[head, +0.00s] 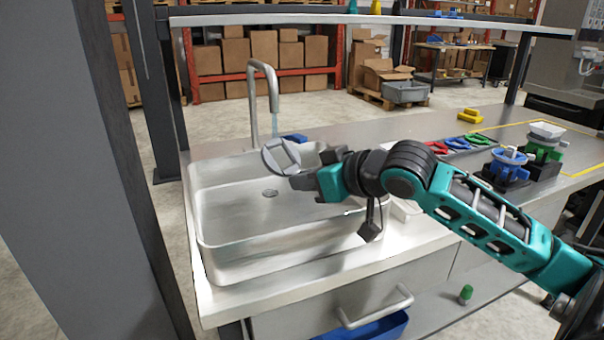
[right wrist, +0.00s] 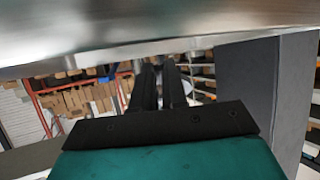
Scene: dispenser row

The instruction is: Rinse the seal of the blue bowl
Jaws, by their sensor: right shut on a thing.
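My right gripper (head: 312,175) is over the sink (head: 225,240), shut on a grey round piece (head: 270,160) with a paler squarish part. I cannot tell whether it is the bowl or its seal. A thin bluish stream (head: 274,125) falls from the tap (head: 262,66) toward this piece; contact is unclear. In the right wrist view, the dark fingers (right wrist: 158,88) are close together, and the held piece is not clear. A blue dispenser (head: 509,157) with a pale centre stands on the counter at right. My left gripper is out of view.
A green dispenser (head: 546,133) with a pale funnel stands beside the blue one. Red, blue and green pieces lie on the counter near a yellow block (head: 470,115). A grey post (head: 85,160) stands left of the sink. A blue object (head: 295,138) is behind the sink.

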